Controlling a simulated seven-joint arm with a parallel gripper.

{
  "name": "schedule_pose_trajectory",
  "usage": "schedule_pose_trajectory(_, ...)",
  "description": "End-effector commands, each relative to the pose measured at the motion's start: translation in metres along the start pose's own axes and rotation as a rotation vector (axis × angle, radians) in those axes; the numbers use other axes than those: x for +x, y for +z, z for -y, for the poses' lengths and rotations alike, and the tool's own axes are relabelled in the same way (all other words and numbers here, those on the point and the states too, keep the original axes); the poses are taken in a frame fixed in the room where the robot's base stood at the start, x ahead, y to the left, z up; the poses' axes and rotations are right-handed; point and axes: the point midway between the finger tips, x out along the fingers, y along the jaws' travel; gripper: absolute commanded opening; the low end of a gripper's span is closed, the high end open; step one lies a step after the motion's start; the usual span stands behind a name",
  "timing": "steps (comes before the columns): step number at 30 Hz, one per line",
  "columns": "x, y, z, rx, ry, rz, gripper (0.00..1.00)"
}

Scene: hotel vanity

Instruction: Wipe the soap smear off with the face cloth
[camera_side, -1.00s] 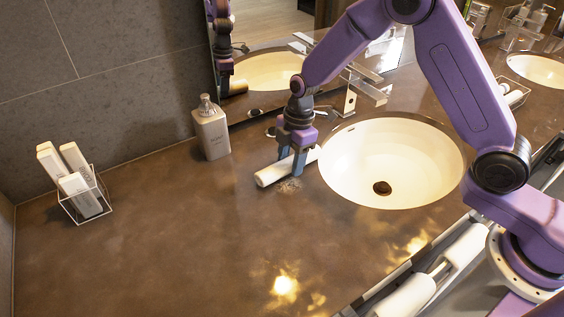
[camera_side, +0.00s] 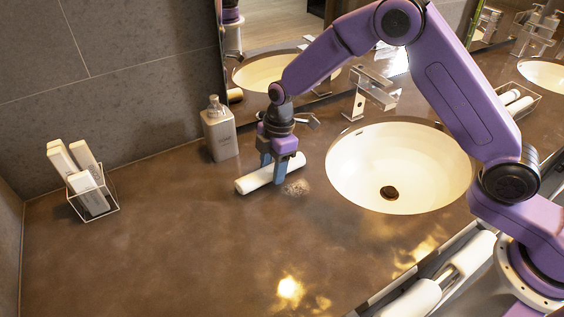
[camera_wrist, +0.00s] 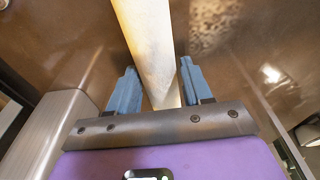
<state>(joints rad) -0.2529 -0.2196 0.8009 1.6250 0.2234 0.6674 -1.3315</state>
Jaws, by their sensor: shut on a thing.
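The face cloth (camera_side: 252,181) is a white roll lying level at or just above the brown counter, left of the basin. My gripper (camera_side: 273,174) points down and is shut on the roll near its middle. In the wrist view the cloth (camera_wrist: 146,35) runs between the two blue fingers of my gripper (camera_wrist: 158,70). The soap smear (camera_side: 296,188) is a pale, speckled patch on the counter, just right of and in front of the gripper. It also shows at the upper right of the wrist view as a mottled smear (camera_wrist: 212,22), beside the cloth. I cannot tell whether the cloth touches the counter.
A grey soap bottle (camera_side: 220,133) stands behind the cloth, near the wall and mirror. The white basin (camera_side: 350,180) is on the right, with a chrome faucet (camera_side: 372,92) behind it. A wire holder (camera_side: 113,206) with white boxes stands far left. The front left counter is clear.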

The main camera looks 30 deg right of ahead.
Motion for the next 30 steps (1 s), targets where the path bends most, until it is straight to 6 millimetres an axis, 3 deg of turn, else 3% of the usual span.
schedule_pose_trajectory(2, -0.004, -0.003, 0.000, -0.001, 0.001, 0.000, 0.25)
schedule_pose_trajectory(4, -0.021, -0.006, -0.001, -0.001, 0.005, -0.002, 0.25)
schedule_pose_trajectory(18, -0.060, -0.011, 0.000, -0.001, 0.003, -0.001, 0.25)
schedule_pose_trajectory(30, -0.079, -0.014, 0.000, -0.001, 0.001, 0.000, 0.25)
